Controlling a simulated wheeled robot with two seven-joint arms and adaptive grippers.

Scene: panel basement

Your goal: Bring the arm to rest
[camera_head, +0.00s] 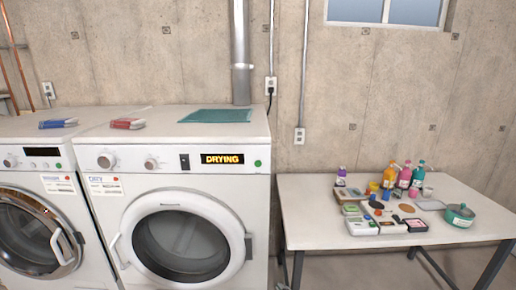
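Neither of my arms nor grippers shows in the head view. The white dryer (183,231) stands in the middle left with its round door closed. Its display (222,159) reads "DRYING" in orange letters. A rocker switch (185,162) and a green button (257,163) sit on either side of the display.
A washer (33,228) stands at the left, beside the dryer. A blue box (58,123), a red box (128,123) and a teal mat (216,116) lie on top. At right, a white table (310,225) holds bottles, a green pot (459,215) and small items.

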